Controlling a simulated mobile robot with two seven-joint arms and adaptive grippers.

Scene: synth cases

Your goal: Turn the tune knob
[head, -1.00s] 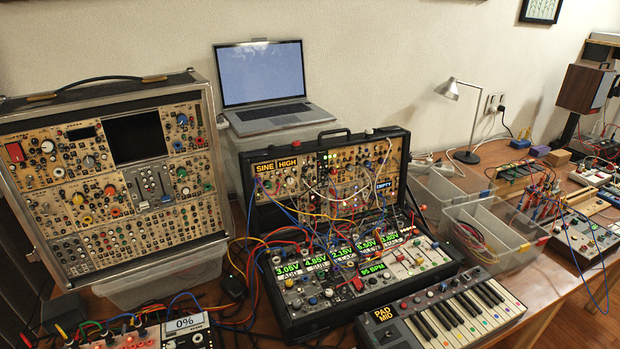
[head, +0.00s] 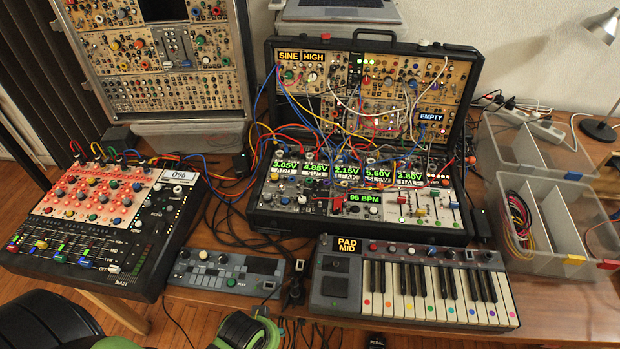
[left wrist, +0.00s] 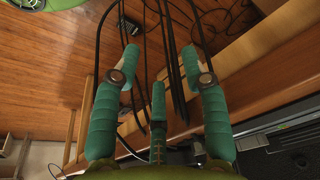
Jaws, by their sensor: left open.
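An open black synth case (head: 345,229) stands mid-table in the head view. Its upright panel carries many knobs, including a green knob (head: 288,75) under the SINE and HIGH displays (head: 301,56). Labels are too small to read, so I cannot tell which knob is the tune knob. Patch cables cover part of the panel. My left gripper (left wrist: 160,65) shows in the left wrist view with green padded fingers spread apart and nothing between them. It is low by a wooden table edge, away from the panel. My right gripper is in neither view.
A red-panelled mixer (head: 95,200), a small grey box (head: 228,272) and a keyboard (head: 415,285) line the front of the table. Clear plastic bins (head: 545,205) stand right. Black cables (left wrist: 172,60) hang near my left fingers. Bare wood shows at right front.

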